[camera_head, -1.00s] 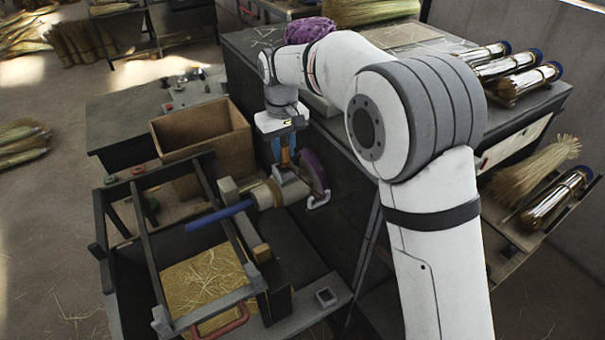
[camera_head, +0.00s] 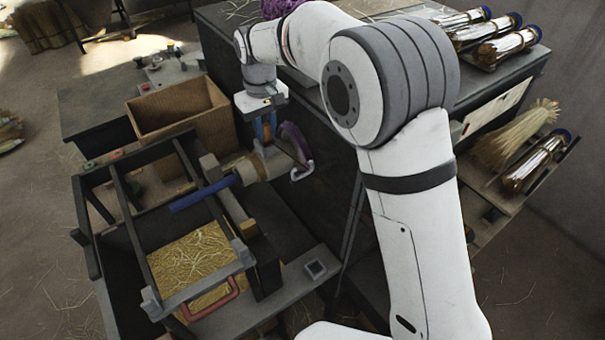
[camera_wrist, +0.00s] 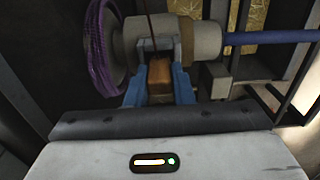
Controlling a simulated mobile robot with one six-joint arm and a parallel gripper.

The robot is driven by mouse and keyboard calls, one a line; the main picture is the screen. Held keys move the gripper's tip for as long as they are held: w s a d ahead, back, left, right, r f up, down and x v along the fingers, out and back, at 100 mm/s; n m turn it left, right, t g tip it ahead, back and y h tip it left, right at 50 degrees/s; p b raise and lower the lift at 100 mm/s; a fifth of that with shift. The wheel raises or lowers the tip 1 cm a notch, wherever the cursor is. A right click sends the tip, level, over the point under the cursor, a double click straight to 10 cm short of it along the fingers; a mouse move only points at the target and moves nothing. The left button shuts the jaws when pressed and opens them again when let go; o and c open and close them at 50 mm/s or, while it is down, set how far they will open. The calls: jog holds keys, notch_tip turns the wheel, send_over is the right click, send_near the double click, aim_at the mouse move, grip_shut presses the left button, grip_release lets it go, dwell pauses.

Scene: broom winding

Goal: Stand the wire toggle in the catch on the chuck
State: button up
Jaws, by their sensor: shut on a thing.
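My gripper (camera_head: 266,134) points down above the chuck, its two blue fingers shut on the wire toggle (camera_wrist: 160,75). The toggle shows as an orange-brown block between the fingers, with a thin dark wire line beyond it in the wrist view. The chuck (camera_head: 247,168) is a pale grey drum with a tan band; it also shows in the wrist view (camera_wrist: 205,42). A blue broom handle (camera_head: 202,192) runs out of it to the left.
A purple cord coil (camera_wrist: 101,45) and a white curved handle (camera_head: 302,171) sit beside the chuck. A wooden box (camera_head: 165,120) stands behind, a dark frame (camera_head: 127,220) around a straw bin at left. A dark bench (camera_head: 305,108) rises close to the right.

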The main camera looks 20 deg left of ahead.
jog(key=shift+f, duration=0.1)
jog(key=o, duration=0.9)
jog(key=shift+c, duration=0.2)
notch_tip(320, 180, up, 8)
jog(key=shift+f+b, duration=0.1)
jog(key=shift+b, duration=0.4)
